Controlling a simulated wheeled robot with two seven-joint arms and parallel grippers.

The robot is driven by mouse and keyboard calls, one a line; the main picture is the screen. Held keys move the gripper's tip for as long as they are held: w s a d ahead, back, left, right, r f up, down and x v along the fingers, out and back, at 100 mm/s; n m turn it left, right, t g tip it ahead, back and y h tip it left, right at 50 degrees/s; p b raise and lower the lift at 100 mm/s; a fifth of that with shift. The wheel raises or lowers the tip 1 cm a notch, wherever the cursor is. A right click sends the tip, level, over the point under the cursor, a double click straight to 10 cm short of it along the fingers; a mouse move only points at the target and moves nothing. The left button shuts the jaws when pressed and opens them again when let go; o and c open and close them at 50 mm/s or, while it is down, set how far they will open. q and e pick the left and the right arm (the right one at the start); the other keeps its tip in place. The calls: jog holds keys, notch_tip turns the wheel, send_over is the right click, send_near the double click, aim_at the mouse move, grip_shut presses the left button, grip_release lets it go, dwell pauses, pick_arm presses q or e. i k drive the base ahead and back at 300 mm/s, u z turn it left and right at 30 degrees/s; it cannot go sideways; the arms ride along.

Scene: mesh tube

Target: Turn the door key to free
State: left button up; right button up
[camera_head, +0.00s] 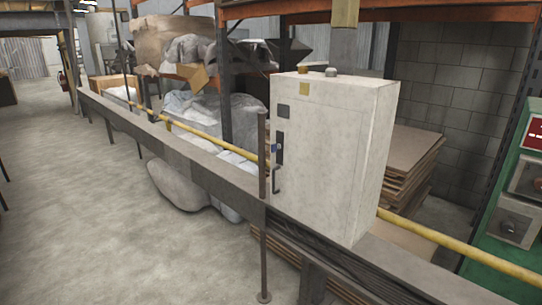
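A pale grey, box-like cabinet (335,150) stands upright on a long grey beam, right of the picture's middle. On its front face, near the left edge, is a dark narrow lock plate (280,148). A small blue part (274,148) shows beside the plate. A thin dark handle-like piece (276,180) hangs below it. The parts are too small to tell which is the key or how it is turned. The cabinet door looks closed. Neither of my grippers is in view.
A long grey beam (150,132) runs from the far left to the front right. A thin dark post (262,215) stands just left of the cabinet. A yellow pipe (455,245) runs behind it. A green machine (508,215) stands at right. The left floor is clear.

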aim_at(274, 147)
jog(key=k, duration=0.4)
jog(key=u, duration=1.5)
jog(key=i, duration=1.95)
jog(key=z, duration=0.95)
jog(key=i, duration=1.35)
jog(key=z, duration=1.45)
jog(key=i, duration=0.25)
jog(key=z, duration=0.15)
